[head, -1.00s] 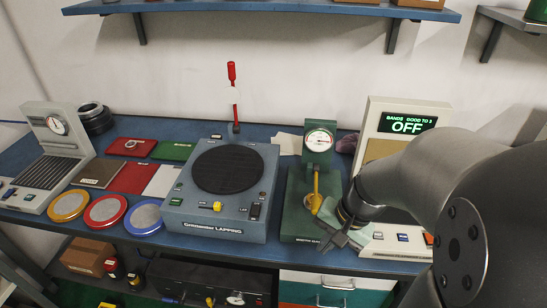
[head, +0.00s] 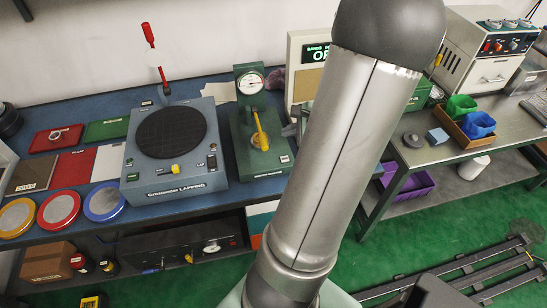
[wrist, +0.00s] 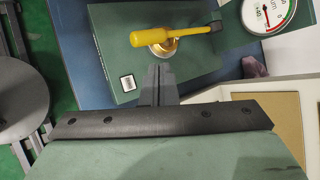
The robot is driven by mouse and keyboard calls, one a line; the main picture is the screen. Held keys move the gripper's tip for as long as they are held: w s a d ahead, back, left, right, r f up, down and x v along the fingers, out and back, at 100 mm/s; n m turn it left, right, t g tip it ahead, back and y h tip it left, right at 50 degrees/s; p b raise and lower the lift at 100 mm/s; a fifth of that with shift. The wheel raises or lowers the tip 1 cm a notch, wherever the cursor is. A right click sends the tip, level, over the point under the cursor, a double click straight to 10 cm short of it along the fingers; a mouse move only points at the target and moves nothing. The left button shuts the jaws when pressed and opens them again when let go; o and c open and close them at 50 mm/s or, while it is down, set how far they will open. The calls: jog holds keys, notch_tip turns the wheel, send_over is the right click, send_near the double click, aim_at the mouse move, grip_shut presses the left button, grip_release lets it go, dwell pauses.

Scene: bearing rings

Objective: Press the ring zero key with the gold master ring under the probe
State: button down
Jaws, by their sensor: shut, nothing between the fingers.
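The green gauge stand (head: 262,165) has a round dial (head: 250,82) at its top and a yellow lever (head: 261,128) in front. In the wrist view, a gold ring (wrist: 164,49) lies on the green base, partly covered by the yellow lever (wrist: 155,37). The probe tip is hidden there. A small white-and-dark key (wrist: 127,83) sits on the base near its edge; its label is too small to read. It also shows in the head view (head: 284,158). My gripper (wrist: 158,72) is shut and empty, its tips beside the gold ring and right of the key.
The lapping machine (head: 205,183) stands left of the gauge stand. My arm hides much of the display unit (head: 301,40) to the right. Coloured discs and plates, one with a small ring (head: 58,134), lie at the left. A steel table (head: 480,150) stands at the right.

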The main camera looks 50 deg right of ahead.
dwell(0.3)
jog(key=b, duration=0.6)
send_over(288, 160)
notch_tip(288, 160, down, 8)
jog(key=shift+r, duration=0.1)
jog(key=shift+f+b, duration=0.45)
jog(key=shift+f, duration=0.1)
dwell(1.3)
jog(key=shift+f+b, duration=0.45)
jog(key=shift+b, duration=0.15)
jog(key=shift+f+b, duration=0.3)
jog(key=shift+b, duration=0.1)
dwell(0.4)
jog(key=shift+r, duration=0.15)
jog(key=shift+r+p, duration=0.45)
jog(key=shift+r, duration=0.2)
